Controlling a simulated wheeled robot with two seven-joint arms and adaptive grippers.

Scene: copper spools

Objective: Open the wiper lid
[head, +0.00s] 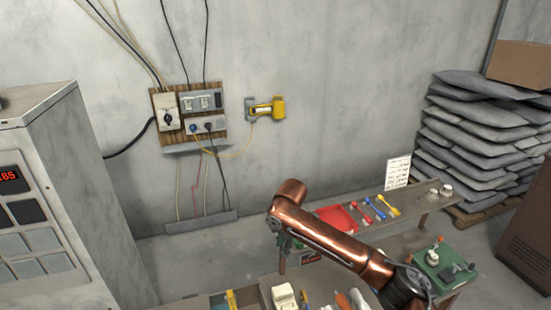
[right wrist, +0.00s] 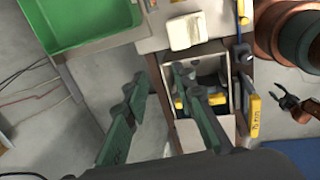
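A cream block-like object (head: 284,296) sits at the bottom edge of the head view. A cream object with a rounded top also shows in the right wrist view (right wrist: 185,31). I cannot tell for certain whether it is the wiper, and no lid can be made out clearly. My right gripper (right wrist: 160,78) has its two green fingers spread wide with nothing between them. Its fingers point toward the bench edge below the cream object, apart from it. In the head view, my right gripper (head: 282,240) hangs under the copper-coloured arm, partly hidden. My left gripper is not recognisable.
An open box (right wrist: 229,127) with dark and yellow items lies beside the right finger. A green bin (right wrist: 77,22) is at upper left. Behind the arm, a bench (head: 408,200) holds a red tray (head: 336,218) and coloured tools. A grey cabinet (head: 75,200) stands left.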

